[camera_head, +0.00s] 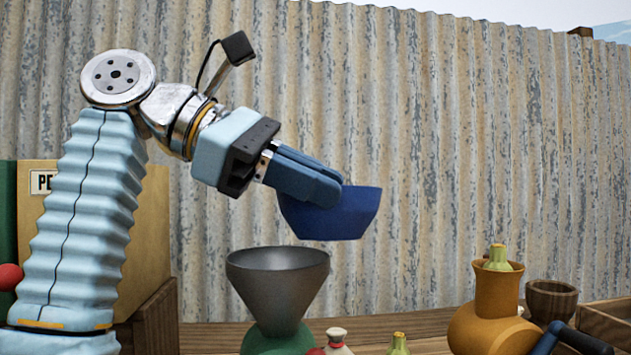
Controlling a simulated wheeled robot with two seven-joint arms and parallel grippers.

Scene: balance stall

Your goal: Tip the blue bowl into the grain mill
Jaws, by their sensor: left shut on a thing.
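The blue bowl (345,215) is held in the air by my left gripper (325,188), which is shut on its left rim. The bowl looks roughly upright; its inside is hidden from this angle. The grain mill (278,278) stands below, a grey metal funnel on a green base. The bowl is above and a little to the right of the funnel's mouth, apart from it. My right gripper is not in view.
An orange jug (492,305) with a green vegetable in its neck stands at the right. Behind it are a brown wooden cup (551,300) and a wooden crate (606,322). A corrugated wall (430,130) closes off the back.

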